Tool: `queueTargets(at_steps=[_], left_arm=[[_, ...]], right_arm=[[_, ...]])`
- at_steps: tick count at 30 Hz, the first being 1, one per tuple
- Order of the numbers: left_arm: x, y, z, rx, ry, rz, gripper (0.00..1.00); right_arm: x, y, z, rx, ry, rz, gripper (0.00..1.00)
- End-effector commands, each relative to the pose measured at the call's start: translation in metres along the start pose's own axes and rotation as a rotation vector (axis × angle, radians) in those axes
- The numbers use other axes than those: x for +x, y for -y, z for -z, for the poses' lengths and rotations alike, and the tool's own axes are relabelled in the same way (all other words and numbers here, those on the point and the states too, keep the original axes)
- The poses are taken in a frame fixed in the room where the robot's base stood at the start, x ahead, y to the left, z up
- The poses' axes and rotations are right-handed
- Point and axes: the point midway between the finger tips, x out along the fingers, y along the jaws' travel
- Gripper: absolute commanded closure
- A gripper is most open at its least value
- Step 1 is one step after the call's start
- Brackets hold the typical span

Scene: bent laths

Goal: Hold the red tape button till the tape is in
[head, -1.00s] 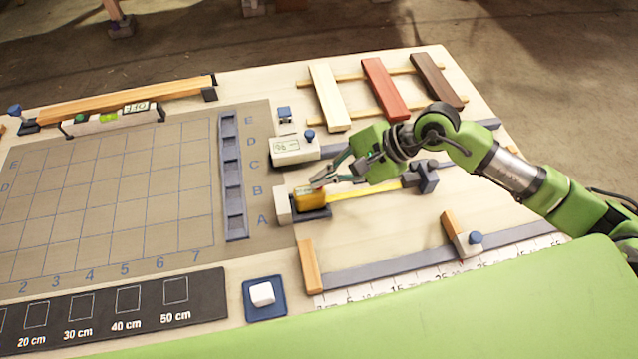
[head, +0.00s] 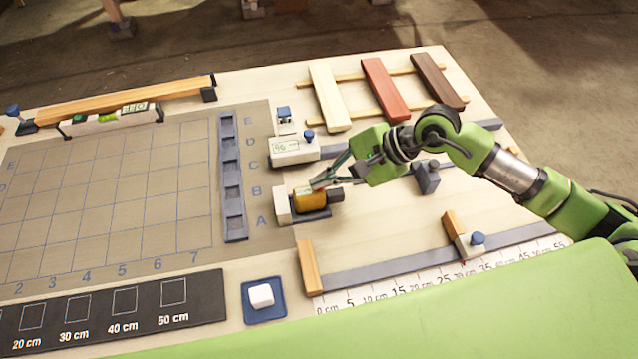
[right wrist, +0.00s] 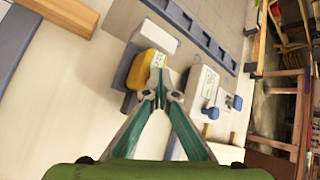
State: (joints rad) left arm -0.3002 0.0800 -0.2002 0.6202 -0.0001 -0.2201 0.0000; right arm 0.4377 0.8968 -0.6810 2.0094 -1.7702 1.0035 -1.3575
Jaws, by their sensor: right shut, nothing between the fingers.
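The yellow tape measure (head: 309,199) sits in its dark holder beside a pale block, right of the letter strip. No yellow tape shows between it and the grey post (head: 427,177); a small dark piece is at the case's right end. My right gripper (head: 316,184) is shut and empty, its fingertips at the top of the case. The red button is hidden at the fingertips. In the right wrist view the fingertips (right wrist: 161,98) are close beside the yellow case (right wrist: 145,68). My left gripper is not in view.
A white gauge with a display (head: 293,150) stands just behind the tape measure. Three laths, pale (head: 329,97), red (head: 384,89) and dark brown, lie on rails at the back. A ruler with a slider (head: 469,243) runs along the front. A white cube (head: 261,295) sits on a blue pad.

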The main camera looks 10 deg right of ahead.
Motion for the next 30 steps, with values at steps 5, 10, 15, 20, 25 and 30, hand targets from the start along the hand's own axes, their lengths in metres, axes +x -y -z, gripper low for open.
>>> queueTargets(at_steps=[5, 10, 15, 20, 25, 30], left_arm=[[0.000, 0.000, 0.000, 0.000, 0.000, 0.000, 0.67], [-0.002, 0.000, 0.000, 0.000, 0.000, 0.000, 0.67], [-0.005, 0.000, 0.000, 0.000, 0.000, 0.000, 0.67], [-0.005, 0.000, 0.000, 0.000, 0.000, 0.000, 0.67], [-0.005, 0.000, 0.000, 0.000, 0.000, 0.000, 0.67], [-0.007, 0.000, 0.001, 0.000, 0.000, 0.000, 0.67]], right_arm=[[0.000, -0.001, 0.000, 0.001, -0.001, -0.002, 1.00], [-0.004, 0.003, -0.002, 0.000, -0.002, -0.002, 1.00], [-0.011, 0.007, -0.007, -0.001, -0.002, -0.002, 1.00], [-0.013, 0.009, -0.009, 0.000, -0.001, -0.001, 1.00], [-0.013, 0.009, -0.009, 0.000, -0.001, -0.001, 1.00], [-0.016, 0.012, -0.011, -0.001, -0.001, 0.000, 1.00]])
